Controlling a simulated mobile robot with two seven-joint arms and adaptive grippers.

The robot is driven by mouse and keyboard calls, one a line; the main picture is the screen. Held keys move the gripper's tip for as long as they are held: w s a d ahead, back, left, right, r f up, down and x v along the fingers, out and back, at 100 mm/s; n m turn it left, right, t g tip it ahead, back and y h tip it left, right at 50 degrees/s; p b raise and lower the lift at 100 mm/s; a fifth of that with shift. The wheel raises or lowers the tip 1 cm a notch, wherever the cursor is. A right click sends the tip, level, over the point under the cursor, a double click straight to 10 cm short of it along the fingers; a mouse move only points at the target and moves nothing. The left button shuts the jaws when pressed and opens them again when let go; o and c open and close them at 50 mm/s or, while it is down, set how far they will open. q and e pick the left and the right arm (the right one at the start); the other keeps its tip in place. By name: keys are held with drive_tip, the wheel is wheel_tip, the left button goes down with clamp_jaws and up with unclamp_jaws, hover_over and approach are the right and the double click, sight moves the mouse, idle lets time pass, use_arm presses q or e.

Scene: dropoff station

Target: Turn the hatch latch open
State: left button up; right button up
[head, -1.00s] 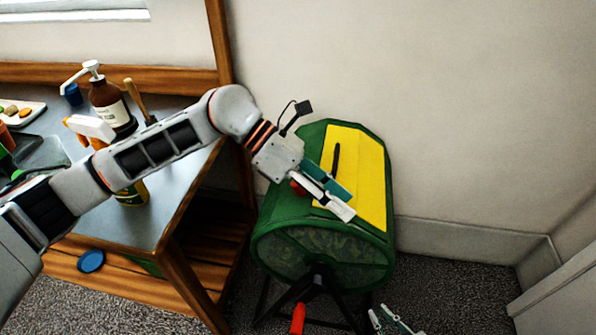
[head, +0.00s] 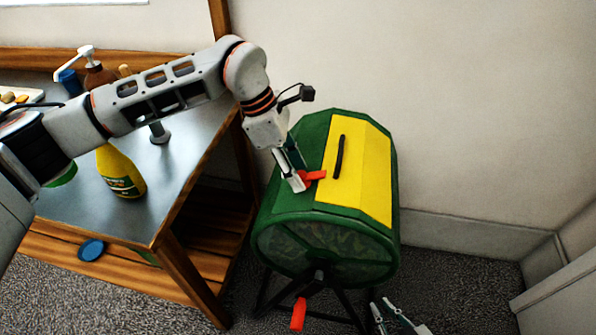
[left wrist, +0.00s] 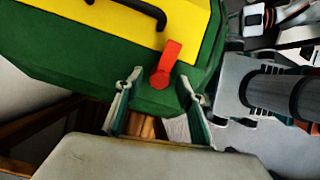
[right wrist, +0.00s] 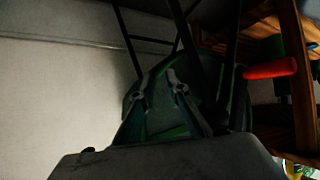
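The green drum (head: 300,228) has a yellow hatch (head: 365,175) with a black handle (head: 341,157). The red latch (head: 315,175) sits at the hatch's left edge, its free end lying over the yellow panel. It also shows in the left wrist view (left wrist: 167,62). My left gripper (head: 293,180) points down at the latch's pivot end. In the left wrist view it is open (left wrist: 162,74), with one finger on each side of the pivot; contact is not clear. My right gripper (head: 392,309) is low, right of the drum's stand, open and empty in the right wrist view (right wrist: 160,82).
A grey-topped table (head: 190,150) with a yellow bottle (head: 121,172) and other bottles stands left of the drum. A red crank grip (head: 298,314) hangs at the drum's front. The wall is close behind; carpet (head: 450,275) is free at right.

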use_arm(q)
drive_tip(key=shift+d+f, duration=0.2)
drive_tip(key=shift+f, duration=0.2)
drive_tip(key=shift+c, duration=0.4)
clamp_jaws()
use_arm(e)
drive_tip(key=shift+w+d+r, duration=0.1)
drive_tip(key=shift+w+r, duration=0.25)
drive_tip(key=shift+w, duration=0.2)
